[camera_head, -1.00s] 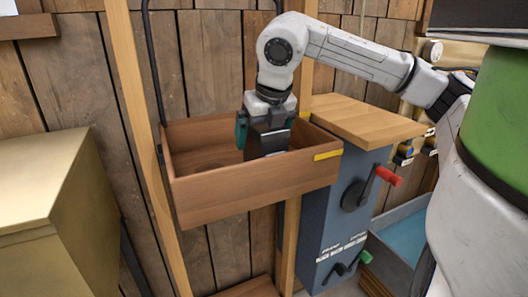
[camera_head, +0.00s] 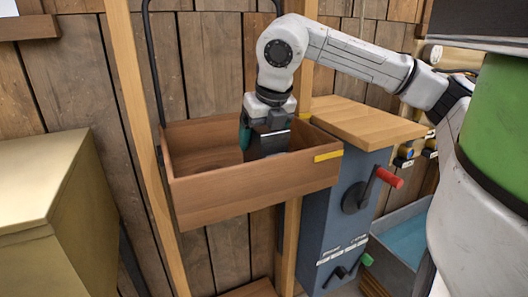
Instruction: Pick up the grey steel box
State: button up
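My gripper (camera_head: 266,146) points down inside the open wooden box (camera_head: 255,188), near its right end. Its teal finger side shows at the left, with a dark grey block-like shape between the finger sides. I cannot tell whether that shape is the grey steel box or part of my gripper. The fingertips are hidden behind the box's front wall, so I cannot see whether they are open or shut. No grey steel box shows clearly apart from the gripper; the floor of the wooden box at its right end is hidden.
A blue-grey cabinet (camera_head: 335,215) with a wooden top (camera_head: 365,122), a red-handled crank and a green-handled crank stands right of the wooden box. A brass-coloured cabinet (camera_head: 85,235) stands at the left. Wooden posts flank the box. The box's left part looks empty.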

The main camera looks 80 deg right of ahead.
jog(key=c, duration=1)
jog(key=shift+c, duration=1.3)
jog(key=shift+r, duration=0.1)
